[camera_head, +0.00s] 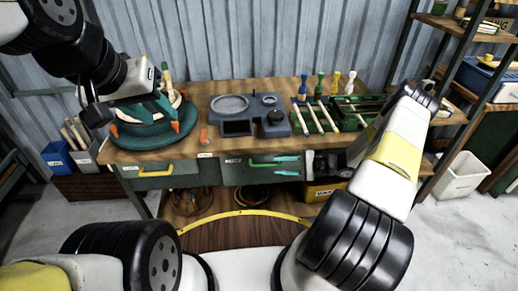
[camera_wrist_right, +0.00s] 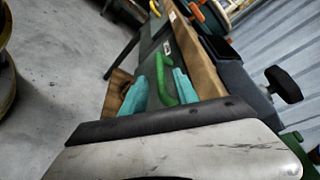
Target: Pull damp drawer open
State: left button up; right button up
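The workbench front has a drawer with a green handle (camera_head: 264,164) and, to its left, a drawer with a yellow handle (camera_head: 155,172). Both look shut; their small labels are too small to read. My right gripper (camera_head: 278,166) is at the green handle, its two teal fingers apart. In the right wrist view the green handle (camera_wrist_right: 164,80) shows between the teal fingers of the right gripper (camera_wrist_right: 158,88); I cannot tell whether they touch it. My left gripper (camera_head: 152,106) hangs over the round teal fixture (camera_head: 140,142) at the bench's left end; its fingers blend with it.
On the bench top (camera_head: 215,145) stand a grey-blue tool block (camera_head: 245,110) and a green rack (camera_head: 355,108) with several brushes. Baskets and a yellow box (camera_head: 325,190) sit below the drawers. A white bin (camera_head: 462,175) stands at right. The floor before the bench is clear.

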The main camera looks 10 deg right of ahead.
aim_at(268, 166)
jog(key=x, duration=0.7)
jog(key=shift+a, duration=0.15)
jog(key=shift+c, duration=0.3)
grip_shut()
dwell(1.0)
